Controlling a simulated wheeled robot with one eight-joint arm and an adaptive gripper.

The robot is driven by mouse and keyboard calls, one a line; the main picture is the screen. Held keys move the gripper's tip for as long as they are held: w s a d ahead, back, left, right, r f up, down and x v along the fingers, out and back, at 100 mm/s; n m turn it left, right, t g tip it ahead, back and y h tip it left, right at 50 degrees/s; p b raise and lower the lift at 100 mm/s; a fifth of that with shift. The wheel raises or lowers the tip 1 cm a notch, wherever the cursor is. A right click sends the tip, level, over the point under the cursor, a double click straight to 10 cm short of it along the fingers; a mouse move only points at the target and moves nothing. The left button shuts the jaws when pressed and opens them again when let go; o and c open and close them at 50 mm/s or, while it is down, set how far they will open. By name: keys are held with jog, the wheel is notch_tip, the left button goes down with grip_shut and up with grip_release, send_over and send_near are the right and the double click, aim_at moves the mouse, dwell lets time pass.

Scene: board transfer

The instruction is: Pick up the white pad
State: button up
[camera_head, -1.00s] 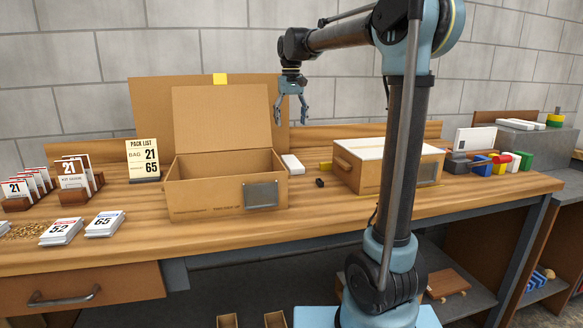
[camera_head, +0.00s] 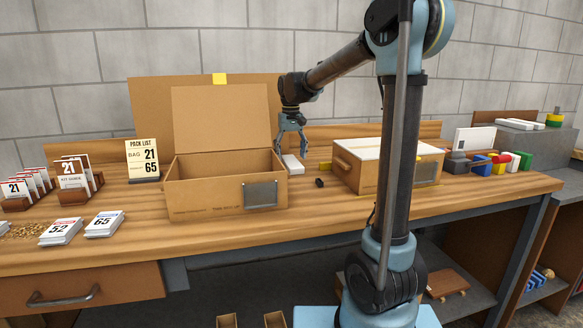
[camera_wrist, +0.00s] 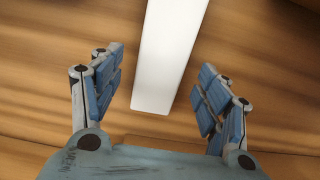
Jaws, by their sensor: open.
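The white pad (camera_head: 294,165) lies on the wooden workbench between the open cardboard box and the closed box. In the wrist view the white pad (camera_wrist: 170,55) runs from the top edge down between my fingers, with its near end in full view. My gripper (camera_head: 291,153) is open over the pad in the head view. In the wrist view my gripper (camera_wrist: 158,88) has one finger on each side of the pad, with a gap on both sides. The exact height above the pad is hard to tell.
The open cardboard box (camera_head: 222,204) stands close on the left, its lid raised. A wooden box with a white top (camera_head: 368,174) stands on the right. A small black item (camera_head: 319,183) and a yellow block (camera_head: 325,166) lie between them.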

jog(key=shift+f, duration=0.75)
jog(key=c, duration=1)
jog(key=shift+o, duration=0.2)
